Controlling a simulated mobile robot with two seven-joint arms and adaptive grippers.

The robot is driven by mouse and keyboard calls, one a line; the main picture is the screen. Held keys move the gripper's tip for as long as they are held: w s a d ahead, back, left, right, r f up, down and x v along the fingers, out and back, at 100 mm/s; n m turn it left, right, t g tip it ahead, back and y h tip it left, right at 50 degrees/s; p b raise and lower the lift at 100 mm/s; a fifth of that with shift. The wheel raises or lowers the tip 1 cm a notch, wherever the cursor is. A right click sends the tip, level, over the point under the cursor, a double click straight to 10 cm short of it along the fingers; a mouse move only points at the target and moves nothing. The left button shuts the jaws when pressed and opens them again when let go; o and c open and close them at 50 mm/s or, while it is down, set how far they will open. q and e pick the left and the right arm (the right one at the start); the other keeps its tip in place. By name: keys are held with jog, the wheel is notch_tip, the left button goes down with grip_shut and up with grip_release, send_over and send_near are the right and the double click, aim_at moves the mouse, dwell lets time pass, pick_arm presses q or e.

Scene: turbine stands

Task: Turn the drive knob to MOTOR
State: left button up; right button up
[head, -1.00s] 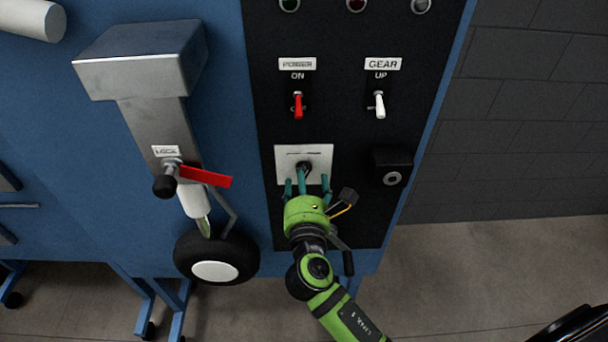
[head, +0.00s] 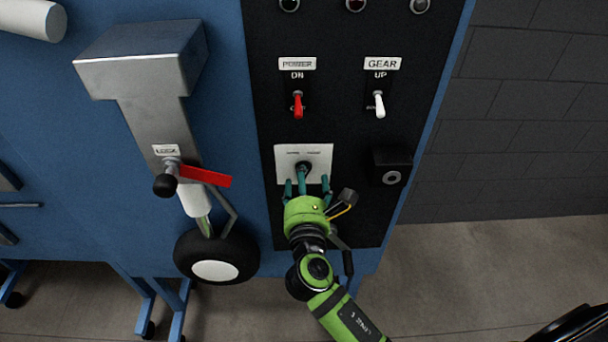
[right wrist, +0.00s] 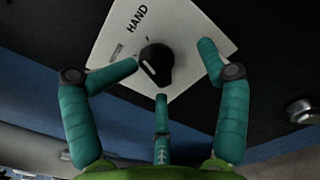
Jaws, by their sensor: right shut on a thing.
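The drive knob (right wrist: 157,66) is black with a white pointer mark, on a white plate (right wrist: 189,31) in the right wrist view. The plate reads HAND near the knob; a second label is too small to read. In the head view the plate (head: 319,162) sits low on the black panel, and the knob (head: 304,167) shows just above the fingers. My right gripper (right wrist: 162,75) has its three teal fingers around the knob and is shut on it, though small gaps seem to show. In the head view the right gripper (head: 307,184) reaches up from below. My left gripper is not in view.
A red POWER switch (head: 298,105) and a white GEAR switch (head: 379,104) are above the plate. A black box with a round button (head: 392,166) juts out to the right. A red LOCK lever (head: 205,177) and a wheel (head: 216,259) are to the left.

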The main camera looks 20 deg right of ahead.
jog(key=v, duration=0.4)
jog(key=shift+s+f, duration=0.1)
jog(key=shift+s, duration=0.25)
